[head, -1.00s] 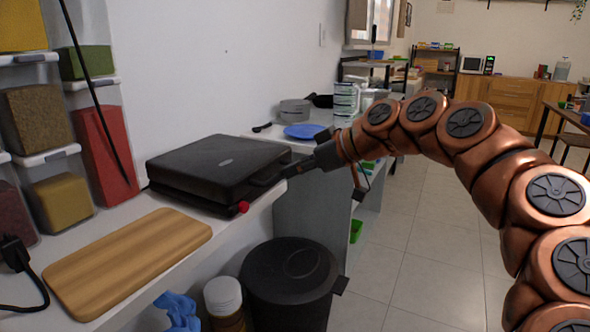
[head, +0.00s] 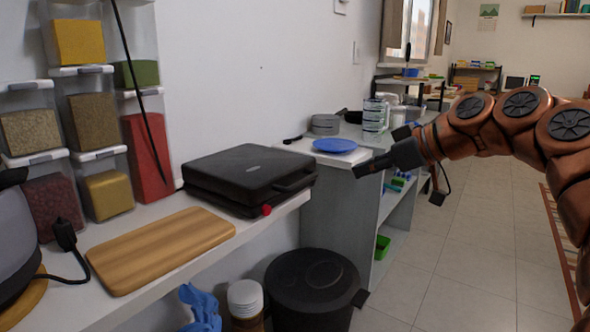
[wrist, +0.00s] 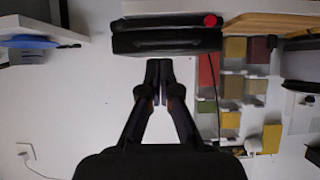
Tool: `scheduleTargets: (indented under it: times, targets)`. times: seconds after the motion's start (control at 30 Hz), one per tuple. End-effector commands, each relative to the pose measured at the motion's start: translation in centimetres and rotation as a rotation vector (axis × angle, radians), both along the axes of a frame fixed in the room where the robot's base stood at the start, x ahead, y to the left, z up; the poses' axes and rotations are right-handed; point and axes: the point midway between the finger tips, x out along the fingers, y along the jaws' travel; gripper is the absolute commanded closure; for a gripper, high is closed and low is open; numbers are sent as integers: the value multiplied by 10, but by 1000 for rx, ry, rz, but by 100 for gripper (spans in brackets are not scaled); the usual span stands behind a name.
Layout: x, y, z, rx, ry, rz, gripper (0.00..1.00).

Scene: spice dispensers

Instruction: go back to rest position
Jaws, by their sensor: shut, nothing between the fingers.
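My gripper (head: 370,167) is at the end of my copper-coloured arm, to the right of the black electric grill (head: 248,178) and apart from it. In the wrist view my gripper (wrist: 159,78) has its fingertips together with nothing between them. The grill also shows in the wrist view (wrist: 165,40), beyond the fingertips. Its lid is down, and a red knob (head: 266,209) is at its front corner. Spice dispensers (head: 100,120) with yellow, red, green and brown contents hang on the wall at the left.
A wooden board (head: 160,248) lies on the white counter in front of the grill. A black bin (head: 312,285) stands below. A blue plate (head: 335,145) sits on the grey shelf unit behind my gripper. The tiled floor (head: 465,255) at the right is open.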

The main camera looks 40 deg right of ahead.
Motion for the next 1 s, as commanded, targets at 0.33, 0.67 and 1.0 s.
scheduleTargets:
  times: [0.33,0.67,1.0]
  targets:
    - [7,18,10,-3,19,29,100]
    - [25,112,50,-31,162,120,100]
    - [21,203,62,-59,355,173,100]
